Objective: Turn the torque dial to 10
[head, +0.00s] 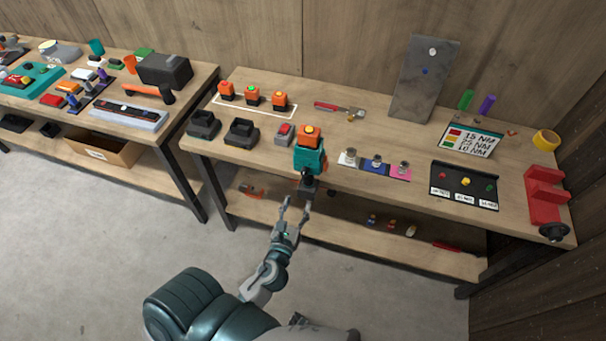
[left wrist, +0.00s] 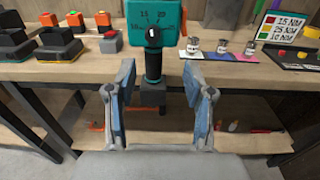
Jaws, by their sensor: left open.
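The torque dial (left wrist: 152,33) is a round black knob with a small white mark. It sits on the teal face of an upright power tool (head: 309,160), with numbers around it that look like 10, 15 and 20; I cannot tell exactly which one the mark points at. The tool has an orange block on top and a black handle (left wrist: 153,68) above a dark base at the table's front edge. My left gripper (head: 296,203) is open and empty in front of the tool, below the dial. In the left wrist view its fingers (left wrist: 157,85) flank the handle without visible contact. My right gripper is not in view.
Dark chargers (head: 241,133) and a red button box (head: 285,133) stand left of the tool. Metal sockets on coloured pads (head: 377,162) lie right. A sign (head: 470,139) lists torque values in NM. A lower shelf (head: 345,222) runs under the tabletop.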

